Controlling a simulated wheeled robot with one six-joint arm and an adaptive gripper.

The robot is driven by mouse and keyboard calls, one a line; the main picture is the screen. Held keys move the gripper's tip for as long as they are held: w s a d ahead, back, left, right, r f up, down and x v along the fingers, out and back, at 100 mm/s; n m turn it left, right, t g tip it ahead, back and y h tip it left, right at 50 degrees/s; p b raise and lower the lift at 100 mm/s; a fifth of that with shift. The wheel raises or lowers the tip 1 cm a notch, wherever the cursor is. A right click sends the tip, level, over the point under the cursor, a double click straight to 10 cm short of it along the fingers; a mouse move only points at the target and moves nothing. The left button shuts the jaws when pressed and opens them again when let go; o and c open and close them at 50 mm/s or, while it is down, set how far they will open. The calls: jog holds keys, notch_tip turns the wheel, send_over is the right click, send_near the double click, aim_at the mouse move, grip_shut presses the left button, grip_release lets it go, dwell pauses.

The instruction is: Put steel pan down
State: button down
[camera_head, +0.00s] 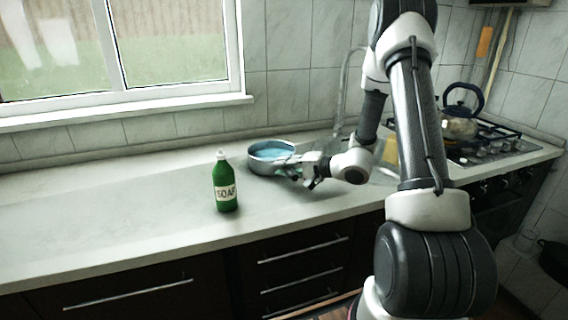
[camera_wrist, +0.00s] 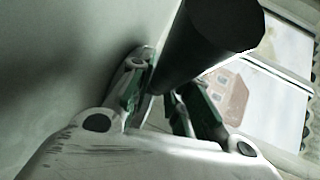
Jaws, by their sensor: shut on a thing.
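The steel pan (camera_head: 255,162) is a round metal pan with a blue inside, over the counter beside the sink. My gripper (camera_head: 303,172) is at the pan's right side, shut on its handle. In the wrist view my gripper's fingers (camera_wrist: 160,103) close around a dark rounded bar (camera_wrist: 205,45), which looks like the pan handle. The pan looks about level. I cannot tell whether its base touches the counter or hangs just above it. The handle is mostly hidden by my gripper in the head view.
A green soap bottle (camera_head: 226,187) stands upright in front of the pan, slightly left. The counter (camera_head: 110,215) is clear to the left. A tap (camera_head: 345,85) rises behind my wrist. A kettle (camera_head: 460,125) sits on the stove (camera_head: 485,150) at right.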

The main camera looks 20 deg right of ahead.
jog(key=c, duration=1.3)
grip_release()
jog(key=v, duration=1.1)
jog(key=shift+s+d+r, duration=0.1)
jog(key=shift+s+d, duration=0.05)
jog(key=shift+s, duration=0.05)
jog(key=s+a+r+n+g+h, duration=0.1)
jog(key=s+a+r+n+g, duration=0.3)
jog(key=s, duration=0.4)
jog(key=s+a+r+n+g, duration=0.3)
jog(key=s+a+r+g, duration=0.15)
jog(key=s, duration=0.45)
jog(key=s+d+r+h, duration=0.2)
jog(key=s+d+h, duration=0.1)
jog(key=s+d+r+n+t+h, duration=0.1)
jog(key=s+d+r+h, duration=0.4)
jog(key=s+d+h, duration=0.1)
jog(key=shift+d+r+n+t, duration=0.35)
jog(key=shift+r+n, duration=0.05)
